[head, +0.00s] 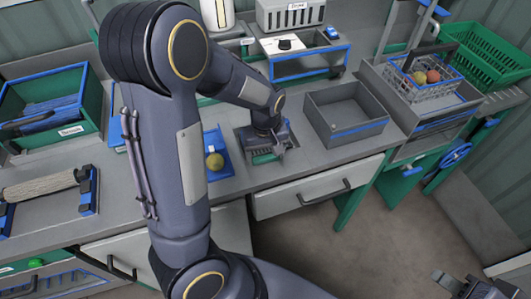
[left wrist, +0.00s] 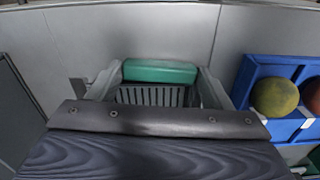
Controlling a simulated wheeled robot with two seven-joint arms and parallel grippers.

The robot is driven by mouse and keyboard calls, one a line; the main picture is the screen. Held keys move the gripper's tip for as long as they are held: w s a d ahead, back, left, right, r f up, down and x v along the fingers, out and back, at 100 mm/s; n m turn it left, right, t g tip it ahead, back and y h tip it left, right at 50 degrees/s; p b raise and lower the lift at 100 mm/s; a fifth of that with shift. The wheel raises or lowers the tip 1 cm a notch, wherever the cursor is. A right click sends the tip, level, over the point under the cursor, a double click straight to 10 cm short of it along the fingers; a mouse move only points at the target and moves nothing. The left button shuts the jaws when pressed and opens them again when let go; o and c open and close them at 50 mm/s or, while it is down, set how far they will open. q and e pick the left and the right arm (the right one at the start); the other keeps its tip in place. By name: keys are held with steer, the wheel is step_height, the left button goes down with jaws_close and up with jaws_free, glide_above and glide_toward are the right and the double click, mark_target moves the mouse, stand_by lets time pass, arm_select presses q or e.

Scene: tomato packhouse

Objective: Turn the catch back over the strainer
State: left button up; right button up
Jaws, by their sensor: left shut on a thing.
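The slotted grey strainer (left wrist: 150,95) sits low between the fingers in the left wrist view. A green bar (left wrist: 158,72) lies along its edge and appears to be its grip. My left gripper (left wrist: 160,80) has one finger at each end of this bar and is shut on it. In the head view my left gripper (head: 266,142) is down at the strainer's grey housing (head: 243,146), mostly hiding it. A small grey piece (left wrist: 77,87) beside the left finger may be the catch; its turn is unclear. My right gripper (head: 470,288) is partly cut off at the lower right, away from the bench.
A blue tray (left wrist: 245,75) with a yellow-green fruit (left wrist: 275,97) stands close beside the strainer. An empty grey bin (head: 345,128) stands right of it. A wire basket (head: 425,92) holds fruit farther right. Drawers (head: 318,188) lie below the worktop.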

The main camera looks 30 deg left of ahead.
mark_target(266, 157)
arm_select(q)
steer(key=m, duration=0.4)
steer(key=m+b, duration=0.1)
steer(key=m, duration=0.3)
steer(key=shift+m, duration=0.3)
steer(key=m, duration=0.4)
steer(key=shift+m, duration=2.1)
steer(key=o, duration=1)
step_height(266, 157, up, 8)
steer(key=shift+f, duration=0.1)
